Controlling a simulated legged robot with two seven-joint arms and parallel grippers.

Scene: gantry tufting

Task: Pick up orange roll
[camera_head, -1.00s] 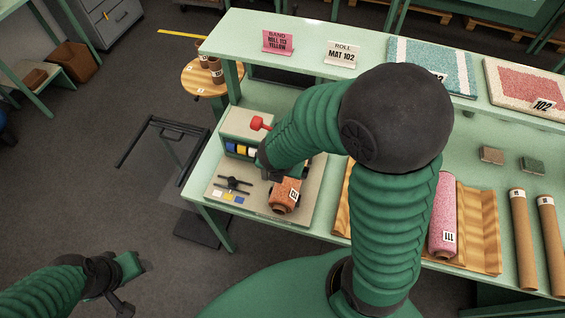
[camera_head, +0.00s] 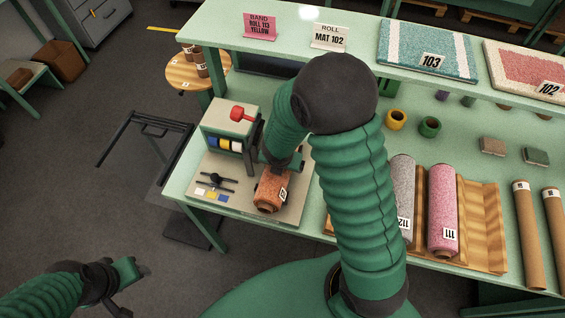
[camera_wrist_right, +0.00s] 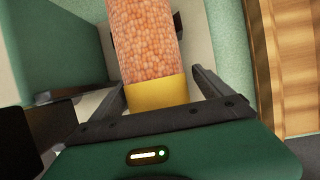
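The orange roll (camera_head: 270,191) lies on the grey board of the station at the left end of the table, with a white number label on its near end. In the right wrist view the orange roll (camera_wrist_right: 146,40) has a yellow band (camera_wrist_right: 158,93) around its near part. My right gripper (camera_wrist_right: 165,88) is open, with one finger on each side of the roll and gaps showing beside the band. In the head view my right gripper (camera_head: 280,165) is at the roll's far end, partly hidden by my arm. My left gripper (camera_head: 128,285) is away over the floor at lower left; its fingers are unclear.
A station box (camera_head: 228,130) with a red knob and coloured bands stands behind the roll. A black clamp (camera_head: 216,180) is to its left. A grey roll (camera_head: 401,190) and a pink roll (camera_head: 442,205) lie on a wooden rack to the right. A shelf (camera_head: 350,70) runs behind.

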